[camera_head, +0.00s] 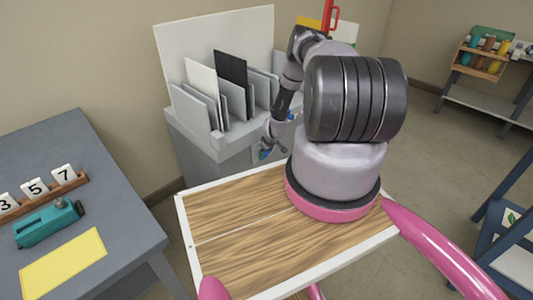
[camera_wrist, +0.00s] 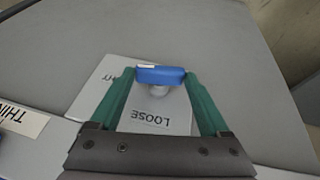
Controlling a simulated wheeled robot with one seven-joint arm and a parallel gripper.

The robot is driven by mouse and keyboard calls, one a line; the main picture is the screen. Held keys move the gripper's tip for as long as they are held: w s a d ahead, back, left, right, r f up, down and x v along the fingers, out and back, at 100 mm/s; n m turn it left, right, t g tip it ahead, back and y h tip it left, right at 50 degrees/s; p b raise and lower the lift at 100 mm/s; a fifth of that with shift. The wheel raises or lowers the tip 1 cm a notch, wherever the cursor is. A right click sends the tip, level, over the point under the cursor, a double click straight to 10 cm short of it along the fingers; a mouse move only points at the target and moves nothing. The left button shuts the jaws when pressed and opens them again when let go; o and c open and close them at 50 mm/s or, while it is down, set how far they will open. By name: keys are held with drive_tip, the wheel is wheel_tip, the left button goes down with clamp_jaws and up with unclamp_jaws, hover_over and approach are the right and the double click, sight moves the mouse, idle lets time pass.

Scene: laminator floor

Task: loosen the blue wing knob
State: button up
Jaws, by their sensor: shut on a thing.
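The blue wing knob (camera_wrist: 160,75) shows in the wrist view, its wing lying across the picture on a pale round stem. Behind it is a light plate (camera_wrist: 115,85) marked "LOOSE" along the near edge, with a second, partly hidden word at the left. My gripper (camera_wrist: 160,78) has its two green fingers at the two ends of the wing and is shut on it. In the head view my arm reaches down to the grey machine, and the grip is too small to make out.
The grey machine (camera_head: 190,145) bears a rack of upright sheets and panels. A grey table (camera_head: 110,180) at the left holds number cards, a teal tool (camera_head: 48,223) and a yellow sheet (camera_head: 62,265). A shelf cart (camera_head: 480,90) stands at the back right. Floor shows at the right.

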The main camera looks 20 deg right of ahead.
drive_tip(key=shift+a+n+t+h, duration=0.4)
drive_tip(key=shift+a+h, duration=0.1)
drive_tip(key=shift+h, duration=0.7)
drive_tip(key=h, duration=0.1)
drive_tip(key=t+h, duration=0.1)
drive_tip(key=h, duration=0.1)
drive_tip(key=shift+s+a+f+n+t, duration=0.15)
drive_tip(key=shift+a+f+n+t, duration=0.1)
drive_tip(key=shift+f+n+t, duration=0.05)
drive_tip(key=t+h, duration=0.1)
drive_tip(key=n+t+h, duration=0.1)
drive_tip(key=h, duration=0.1)
drive_tip(key=shift+s+a+f, duration=0.1)
drive_tip(key=shift+a+f, duration=0.1)
drive_tip(key=shift+f, duration=0.2)
drive_tip(key=shift+s+f+n+t+h, duration=0.1)
drive_tip(key=shift+n+t+h, duration=0.1)
drive_tip(key=shift+h, duration=0.4)
drive_tip(key=shift+f+n+t+h, duration=0.1)
drive_tip(key=shift+t+h, duration=0.1)
drive_tip(key=shift+h, duration=0.4)
drive_tip(key=o, duration=1.2)
